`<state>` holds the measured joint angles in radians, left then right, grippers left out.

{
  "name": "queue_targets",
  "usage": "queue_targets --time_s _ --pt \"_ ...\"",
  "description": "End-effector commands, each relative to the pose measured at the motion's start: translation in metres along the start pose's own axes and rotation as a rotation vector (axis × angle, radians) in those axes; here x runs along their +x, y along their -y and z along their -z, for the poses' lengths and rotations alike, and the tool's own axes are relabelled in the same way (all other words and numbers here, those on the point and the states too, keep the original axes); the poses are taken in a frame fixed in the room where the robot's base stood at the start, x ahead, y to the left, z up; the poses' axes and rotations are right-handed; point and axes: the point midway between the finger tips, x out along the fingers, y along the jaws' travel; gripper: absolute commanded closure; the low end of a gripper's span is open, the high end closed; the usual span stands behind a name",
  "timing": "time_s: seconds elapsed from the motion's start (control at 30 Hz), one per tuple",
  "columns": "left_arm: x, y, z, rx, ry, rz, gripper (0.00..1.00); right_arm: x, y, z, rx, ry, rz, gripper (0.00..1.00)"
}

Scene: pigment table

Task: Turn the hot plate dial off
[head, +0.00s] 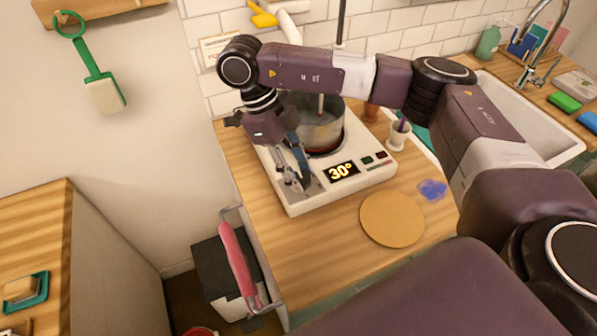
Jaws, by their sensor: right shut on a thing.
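The white hot plate (295,207) stands on the wooden counter at the left. My right gripper (297,182) points down at the left part of the front panel, beside the display. Its fingers are shut on the dial, which they hide almost wholly, so its setting cannot be read. My left gripper is out of view.
The sink (530,125) is at the right.

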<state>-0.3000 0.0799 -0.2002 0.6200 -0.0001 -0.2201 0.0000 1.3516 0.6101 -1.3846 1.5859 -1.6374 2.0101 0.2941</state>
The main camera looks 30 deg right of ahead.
Motion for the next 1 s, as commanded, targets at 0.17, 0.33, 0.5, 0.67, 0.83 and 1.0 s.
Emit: queue_targets --time_s 0.17,0.33,0.5,0.67,0.83,1.0 --pt "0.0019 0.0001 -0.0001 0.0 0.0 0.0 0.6 -0.0016 0.0006 -0.0003 -0.038 0.004 0.019 0.92" --pt "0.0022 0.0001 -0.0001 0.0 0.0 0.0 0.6 -0.0016 0.0004 -0.0001 -0.05 0.003 0.024 0.92" --pt "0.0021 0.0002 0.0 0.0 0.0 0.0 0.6 -0.0016 0.0004 0.0 -0.052 0.003 0.024 0.92" --pt "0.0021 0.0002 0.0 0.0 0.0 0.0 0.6 -0.0015 0.0004 0.0001 -0.052 0.002 0.024 0.92" --pt "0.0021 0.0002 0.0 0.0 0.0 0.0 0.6 -0.0011 0.0002 0.0001 -0.051 0.002 0.023 0.5" --pt "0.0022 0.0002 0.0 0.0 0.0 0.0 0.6 -0.0005 0.0 0.0 -0.051 0.001 0.022 0.5"
